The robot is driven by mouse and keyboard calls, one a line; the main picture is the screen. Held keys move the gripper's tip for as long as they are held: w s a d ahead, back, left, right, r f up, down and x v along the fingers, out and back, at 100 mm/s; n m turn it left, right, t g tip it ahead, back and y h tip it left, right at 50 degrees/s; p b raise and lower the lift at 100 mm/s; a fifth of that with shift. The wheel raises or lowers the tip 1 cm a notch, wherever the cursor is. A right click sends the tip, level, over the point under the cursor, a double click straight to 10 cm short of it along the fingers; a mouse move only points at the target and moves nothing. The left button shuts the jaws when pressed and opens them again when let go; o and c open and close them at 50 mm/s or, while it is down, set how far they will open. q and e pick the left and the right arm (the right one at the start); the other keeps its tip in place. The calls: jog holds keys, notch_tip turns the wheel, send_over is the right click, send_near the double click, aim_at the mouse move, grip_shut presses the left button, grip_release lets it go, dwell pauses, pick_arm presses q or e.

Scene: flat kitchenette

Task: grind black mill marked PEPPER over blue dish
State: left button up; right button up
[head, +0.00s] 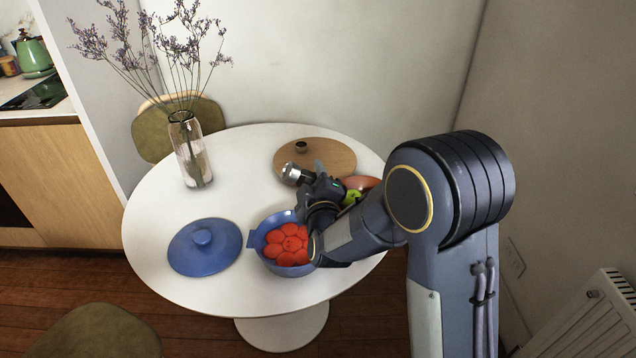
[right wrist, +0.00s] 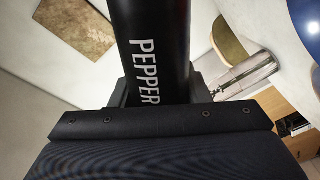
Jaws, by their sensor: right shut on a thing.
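The black mill marked PEPPER (right wrist: 150,50) fills the middle of the right wrist view, its white lettering facing the camera. My right gripper (head: 320,187) is shut on it. In the head view the mill's silver end (head: 293,173) sticks out to the left of the gripper, so the mill looks tilted well over; the gripper hides most of its body. The blue dish (head: 284,271) stands on the table with several red pieces in it. The gripper is above and behind the dish, and my wrist covers the dish's right edge. My left gripper is not in view.
A blue lid (head: 190,260) lies on the white table (head: 150,215) left of the dish. A glass vase (head: 190,160) with tall stems stands behind it.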

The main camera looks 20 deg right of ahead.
aim_at(286, 168)
jog(key=r+m, duration=0.1)
jog(key=a+r+m, duration=0.1)
jog(key=m, duration=0.1)
jog(key=shift+w+r, duration=0.1)
jog(key=shift+r, duration=0.25)
jog(key=a+m+b, duration=0.1)
jog(key=m, duration=0.1)
jog(key=a+m+b, duration=0.1)
jog(key=m+b, duration=0.1)
jog(key=a+m+b, duration=0.1)
jog(key=m, duration=0.1)
jog(key=shift+w+a, duration=0.2)
jog(key=shift+a, duration=0.1)
jog(key=shift+a+r+m+b, duration=0.4)
jog(key=shift+a+m+b, duration=0.2)
jog(key=shift+m, duration=0.5)
jog(key=shift+f, duration=0.1)
